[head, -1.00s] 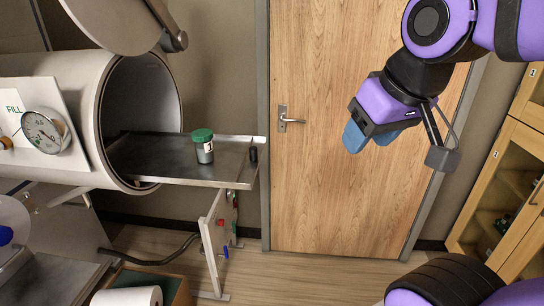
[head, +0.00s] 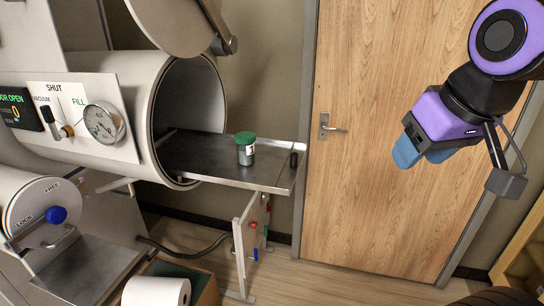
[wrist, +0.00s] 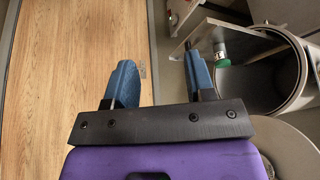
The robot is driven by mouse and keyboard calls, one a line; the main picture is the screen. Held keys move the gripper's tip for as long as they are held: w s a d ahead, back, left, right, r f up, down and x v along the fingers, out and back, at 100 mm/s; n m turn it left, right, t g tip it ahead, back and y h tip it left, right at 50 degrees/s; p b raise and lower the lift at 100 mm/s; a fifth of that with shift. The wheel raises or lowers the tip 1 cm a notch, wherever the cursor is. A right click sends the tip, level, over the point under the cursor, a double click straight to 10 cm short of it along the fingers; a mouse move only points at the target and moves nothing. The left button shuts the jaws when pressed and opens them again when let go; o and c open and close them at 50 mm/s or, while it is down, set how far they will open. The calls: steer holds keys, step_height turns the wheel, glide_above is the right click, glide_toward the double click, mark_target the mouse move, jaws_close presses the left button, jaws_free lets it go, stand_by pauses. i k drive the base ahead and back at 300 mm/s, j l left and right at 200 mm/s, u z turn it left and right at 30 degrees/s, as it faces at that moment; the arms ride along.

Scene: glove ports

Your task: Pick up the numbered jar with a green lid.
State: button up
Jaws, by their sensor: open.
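The jar with a green lid (head: 245,148) stands upright on the metal slide-out tray (head: 205,168) at the mouth of the round chamber. Its body looks grey with a white label; the number is too small to read. My gripper (head: 418,158) is at the right, in front of the wooden door, well apart from the jar. In the wrist view its blue fingers (wrist: 168,80) are spread with nothing between them. The jar (wrist: 222,55) shows there beyond the right finger.
The chamber's open round door (head: 170,20) hangs above the tray. A gauge panel (head: 75,110) is on the left, with a smaller port with a blue knob (head: 56,214) below it. A white roll (head: 156,291) is at the bottom. Space between gripper and tray looks clear.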

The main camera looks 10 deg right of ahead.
mark_target(245, 141)
steer(key=i+l+u, duration=0.35)
steer(key=l+u, duration=0.2)
steer(key=i+l+u, duration=0.1)
steer(key=l+u, duration=0.15)
steer(key=l, duration=0.15)
